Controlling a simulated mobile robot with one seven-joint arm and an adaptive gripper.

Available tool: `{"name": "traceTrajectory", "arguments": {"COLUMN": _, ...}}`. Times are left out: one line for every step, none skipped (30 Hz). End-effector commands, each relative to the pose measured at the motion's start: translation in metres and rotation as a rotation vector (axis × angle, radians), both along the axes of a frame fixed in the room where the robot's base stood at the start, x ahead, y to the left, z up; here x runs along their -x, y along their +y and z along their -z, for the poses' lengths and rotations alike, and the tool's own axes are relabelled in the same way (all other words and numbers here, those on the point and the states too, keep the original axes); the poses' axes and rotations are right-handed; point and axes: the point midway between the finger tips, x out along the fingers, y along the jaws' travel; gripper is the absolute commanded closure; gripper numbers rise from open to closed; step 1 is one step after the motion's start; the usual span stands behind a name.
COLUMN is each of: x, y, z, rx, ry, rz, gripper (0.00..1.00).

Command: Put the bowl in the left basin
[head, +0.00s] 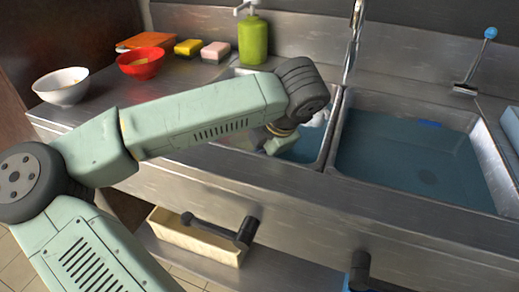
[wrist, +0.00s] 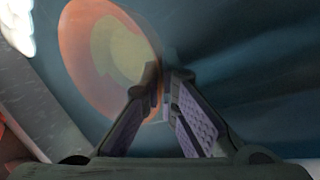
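An orange-red bowl (wrist: 82,62) with a pale yellow patch inside shows in the wrist view, in the dim blue-green of the basin. My gripper (wrist: 165,78) is at the bowl's right rim, its fingertips close together with the rim between them. In the head view my wrist (head: 278,140) reaches down into the left basin (head: 326,160), which holds bluish water. Something white (head: 318,118) shows in that basin, partly covered.
A white bowl (head: 62,88) and a red bowl (head: 140,64) stand on the left counter. Yellow (head: 188,47) and pink (head: 215,51) sponges and a green soap bottle (head: 252,38) are behind. The right basin (head: 410,160) holds water; a divider (head: 334,130) separates the basins.

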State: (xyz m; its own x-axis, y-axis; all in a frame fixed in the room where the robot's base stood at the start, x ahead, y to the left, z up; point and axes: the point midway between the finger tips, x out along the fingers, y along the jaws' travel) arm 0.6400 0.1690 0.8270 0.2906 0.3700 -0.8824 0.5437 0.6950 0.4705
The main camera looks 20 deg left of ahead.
Motion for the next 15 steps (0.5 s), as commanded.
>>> {"name": "traceTrajectory", "arguments": {"x": -0.0003, "y": 0.0000, "z": -0.0007, "rx": 0.000, "ry": -0.002, "rz": 0.000, "gripper": 1.00}}
{"name": "traceTrajectory", "arguments": {"x": -0.0003, "y": 0.0001, "z": -0.0008, "rx": -0.001, "ry": -0.002, "rz": 0.000, "gripper": 1.00}}
{"name": "traceTrajectory", "arguments": {"x": -0.0003, "y": 0.0001, "z": -0.0008, "rx": -0.001, "ry": -0.002, "rz": -0.001, "gripper": 1.00}}
{"name": "traceTrajectory", "arguments": {"x": -0.0002, "y": 0.0001, "z": -0.0008, "rx": 0.000, "ry": -0.001, "rz": -0.001, "gripper": 1.00}}
{"name": "traceTrajectory", "arguments": {"x": -0.0003, "y": 0.0002, "z": -0.0007, "rx": 0.000, "ry": -0.001, "rz": -0.001, "gripper": 1.00}}
{"name": "traceTrajectory", "arguments": {"x": -0.0003, "y": 0.0002, "z": 0.0002, "rx": 0.000, "ry": -0.001, "rz": -0.001, "gripper": 1.00}}
{"name": "traceTrajectory", "arguments": {"x": -0.0003, "y": 0.0002, "z": 0.0012, "rx": 0.000, "ry": -0.001, "rz": -0.001, "gripper": 1.00}}
{"name": "traceTrajectory", "arguments": {"x": -0.0002, "y": 0.0003, "z": 0.0021, "rx": -0.001, "ry": -0.002, "rz": -0.001, "gripper": 1.00}}
{"name": "traceTrajectory", "arguments": {"x": -0.0002, "y": 0.0002, "z": 0.0013, "rx": 0.000, "ry": -0.001, "rz": -0.001, "gripper": 0.97}}
{"name": "traceTrajectory", "arguments": {"x": -0.0002, "y": 0.0002, "z": 0.0008, "rx": 0.000, "ry": -0.001, "rz": -0.001, "gripper": 0.95}}
{"name": "traceTrajectory", "arguments": {"x": -0.0001, "y": 0.0002, "z": 0.0007, "rx": 0.000, "ry": -0.001, "rz": -0.001, "gripper": 0.93}}
{"name": "traceTrajectory", "arguments": {"x": -0.0001, "y": 0.0002, "z": 0.0007, "rx": 0.000, "ry": -0.001, "rz": -0.001, "gripper": 0.90}}
{"name": "traceTrajectory", "arguments": {"x": -0.0001, "y": 0.0002, "z": 0.0007, "rx": 0.000, "ry": -0.001, "rz": -0.001, "gripper": 0.88}}
{"name": "traceTrajectory", "arguments": {"x": -0.0001, "y": 0.0002, "z": 0.0007, "rx": 0.000, "ry": -0.001, "rz": -0.001, "gripper": 0.86}}
{"name": "traceTrajectory", "arguments": {"x": -0.0001, "y": 0.0002, "z": 0.0007, "rx": 0.000, "ry": -0.001, "rz": -0.001, "gripper": 0.83}}
